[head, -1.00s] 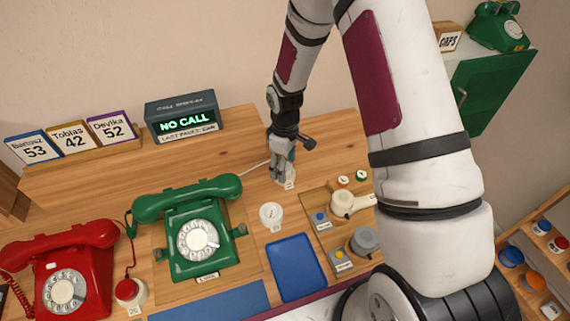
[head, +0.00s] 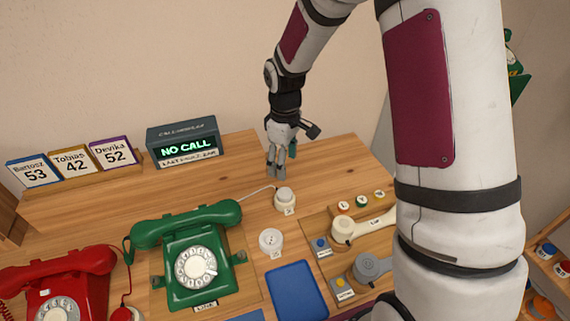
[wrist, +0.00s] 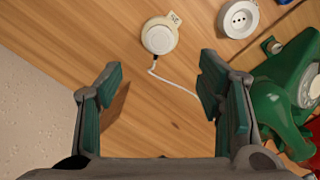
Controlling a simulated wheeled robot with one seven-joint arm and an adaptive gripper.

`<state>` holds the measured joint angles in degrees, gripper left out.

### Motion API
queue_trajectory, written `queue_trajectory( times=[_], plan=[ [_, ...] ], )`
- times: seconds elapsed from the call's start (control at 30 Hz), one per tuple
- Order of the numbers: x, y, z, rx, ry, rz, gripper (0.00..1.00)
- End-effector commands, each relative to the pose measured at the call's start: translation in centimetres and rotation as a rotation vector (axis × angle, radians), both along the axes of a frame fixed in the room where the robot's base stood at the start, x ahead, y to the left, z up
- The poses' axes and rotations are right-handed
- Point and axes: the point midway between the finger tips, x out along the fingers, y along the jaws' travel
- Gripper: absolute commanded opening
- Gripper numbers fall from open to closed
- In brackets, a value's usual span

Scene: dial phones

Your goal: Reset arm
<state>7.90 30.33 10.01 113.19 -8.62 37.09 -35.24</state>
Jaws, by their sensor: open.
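My gripper (head: 276,173) points down above the back of the wooden desk, to the right of the call display. In the wrist view my gripper (wrist: 160,95) has its two fingers wide apart with nothing between them. A round white corded device (head: 285,199) sits on the desk in front of the gripper, apart from it. It also shows in the wrist view (wrist: 159,36), beyond the fingertips, with its white cord running between them.
A green dial phone (head: 197,265) and a red dial phone (head: 58,290) stand at the left. The call display (head: 183,143) reads NO CALL. Number cards (head: 73,161) stand at the back left.

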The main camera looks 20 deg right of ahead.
Motion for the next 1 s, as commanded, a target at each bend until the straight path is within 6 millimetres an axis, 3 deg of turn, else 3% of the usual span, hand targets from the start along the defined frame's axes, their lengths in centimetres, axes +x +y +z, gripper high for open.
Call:
queue_trajectory(
  times=[0.37, 0.47, 0.67, 0.8, 1.0],
  plan=[
    [0.0, 0.0, 0.1, -0.001, -0.002, -0.001, 0.61],
    [-0.2, -0.1, 1.2, -0.006, -0.014, -0.015, 0.61],
    [-2.5, -0.4, 7.2, -0.027, -0.078, -0.109, 0.61],
    [-5.3, -0.6, 11.8, -0.035, -0.133, -0.203, 0.61],
    [-10.0, -0.7, 17.2, -0.025, -0.213, -0.338, 0.61]
  ],
)
